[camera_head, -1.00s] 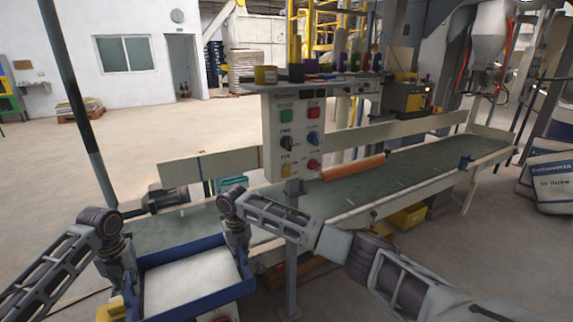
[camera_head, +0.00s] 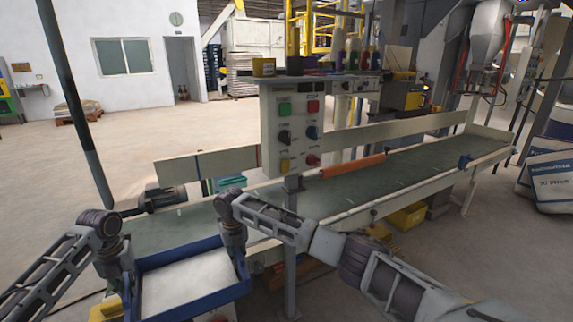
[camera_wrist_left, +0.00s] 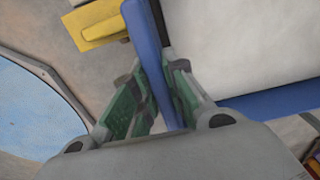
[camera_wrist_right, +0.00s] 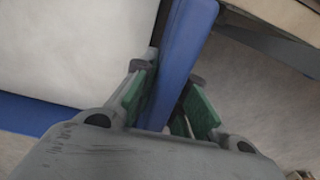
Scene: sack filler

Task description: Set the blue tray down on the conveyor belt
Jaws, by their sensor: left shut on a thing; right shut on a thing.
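The blue tray (camera_head: 197,304) has a pale grey-white inside and shows at the lower left of the head view, in front of the near edge of the conveyor belt (camera_head: 190,222). My left gripper (camera_head: 128,284) is shut on the tray's left wall; in the left wrist view its green-padded fingers (camera_wrist_left: 158,95) sit on both sides of the blue wall. My right gripper (camera_head: 240,258) is shut on the right wall, which also runs between its fingers in the right wrist view (camera_wrist_right: 168,90). The tray's underside is hidden, so I cannot tell its height.
A control panel (camera_head: 291,130) with buttons stands on a post (camera_head: 291,250) right of the tray. An orange roller (camera_head: 352,166) lies along the belt's side. Yellow bins (camera_head: 408,215) are under the conveyor. White sacks (camera_head: 553,180) are stacked at far right. The belt's left part is clear.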

